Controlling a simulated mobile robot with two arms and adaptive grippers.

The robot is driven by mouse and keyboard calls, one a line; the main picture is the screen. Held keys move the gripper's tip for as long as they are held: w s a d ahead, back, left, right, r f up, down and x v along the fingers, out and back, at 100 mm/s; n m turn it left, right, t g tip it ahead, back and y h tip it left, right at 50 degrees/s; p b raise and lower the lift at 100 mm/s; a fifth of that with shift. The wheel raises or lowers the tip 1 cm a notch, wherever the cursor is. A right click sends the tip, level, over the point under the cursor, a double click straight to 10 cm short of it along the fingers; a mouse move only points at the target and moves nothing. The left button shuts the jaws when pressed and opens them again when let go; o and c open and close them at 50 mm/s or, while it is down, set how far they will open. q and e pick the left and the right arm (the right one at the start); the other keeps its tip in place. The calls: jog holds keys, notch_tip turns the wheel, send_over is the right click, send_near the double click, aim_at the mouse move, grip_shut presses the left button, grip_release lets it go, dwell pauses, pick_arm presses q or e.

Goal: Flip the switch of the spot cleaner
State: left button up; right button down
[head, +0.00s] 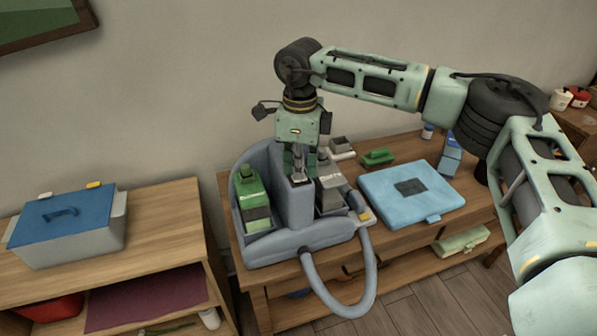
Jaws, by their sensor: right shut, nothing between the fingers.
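The spot cleaner (290,243) is a blue-grey machine on the wooden bench. A green bottle (252,198) sits in its left side and a grey container (331,192) in its right side. A thick grey hose (334,303) loops down in front. My right gripper (298,177) points down, shut and empty, with its fingertips at the top of the machine's central column. Whether they touch it, I cannot tell. The switch is not clearly visible; the gripper may cover it. My left gripper is not in view.
The wooden bench (405,235) also bears a light-blue flat case (440,196), a green brush-like item (378,157) and small blue containers (450,158). A lower cabinet (165,240) at left holds a grey box with a blue lid (62,212). A wall stands close behind.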

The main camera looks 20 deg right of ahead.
jog(key=shift+r+p, duration=0.6)
jog(key=shift+r, duration=0.3)
jog(key=shift+r+p, duration=1.35)
jog(key=shift+r, duration=1.1)
